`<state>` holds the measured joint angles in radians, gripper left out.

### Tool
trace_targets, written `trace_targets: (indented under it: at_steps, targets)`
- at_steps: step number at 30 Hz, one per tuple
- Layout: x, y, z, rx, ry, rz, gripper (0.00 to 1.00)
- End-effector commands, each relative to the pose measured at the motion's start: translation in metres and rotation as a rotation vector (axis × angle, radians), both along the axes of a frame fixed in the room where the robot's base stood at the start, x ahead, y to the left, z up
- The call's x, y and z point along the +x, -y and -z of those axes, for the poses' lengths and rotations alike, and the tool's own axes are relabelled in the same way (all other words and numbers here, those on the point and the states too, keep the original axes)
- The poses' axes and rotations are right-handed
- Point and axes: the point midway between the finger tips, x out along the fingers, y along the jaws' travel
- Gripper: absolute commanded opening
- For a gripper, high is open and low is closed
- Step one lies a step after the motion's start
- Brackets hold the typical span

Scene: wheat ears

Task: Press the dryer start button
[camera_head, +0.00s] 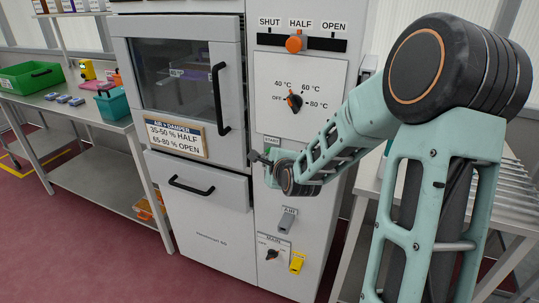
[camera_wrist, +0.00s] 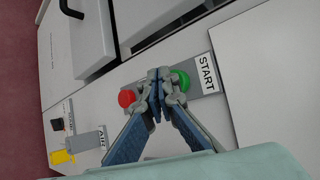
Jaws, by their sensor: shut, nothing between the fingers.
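The dryer (camera_head: 212,225) is a tall grey cabinet with a control panel on its right side. In the wrist view, the green start button (camera_wrist: 184,79) sits on a grey plate beside the START label (camera_wrist: 206,74). A red button (camera_wrist: 126,98) is on the same plate, farther from the label. My gripper (camera_wrist: 157,74) is shut and empty, its tips over the plate between the two buttons and closer to the green one. I cannot tell whether the tips touch the plate. In the head view, my gripper (camera_head: 262,158) is just below the START label (camera_head: 272,139) and largely hides the buttons.
Above are a temperature knob (camera_head: 294,101) and an orange damper slider (camera_head: 294,43) at HALF. Below are the AIR switch (camera_head: 286,222), the MAIN knob (camera_head: 271,254) and a yellow tag (camera_head: 297,262). The oven door handle (camera_head: 221,100) sticks out at left.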

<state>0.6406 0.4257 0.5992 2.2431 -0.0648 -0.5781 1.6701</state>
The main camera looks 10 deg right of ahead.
Motion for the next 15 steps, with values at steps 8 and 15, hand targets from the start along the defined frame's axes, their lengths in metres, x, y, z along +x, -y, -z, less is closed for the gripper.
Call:
trace_targets:
  at_steps: [8,15]
  targets:
    - [-0.0026,-0.0023,0.0004,0.0,-0.001,-0.001,0.0]
    - [-0.0111,-0.0093,0.0003,0.0,-0.001,-0.003,0.0]
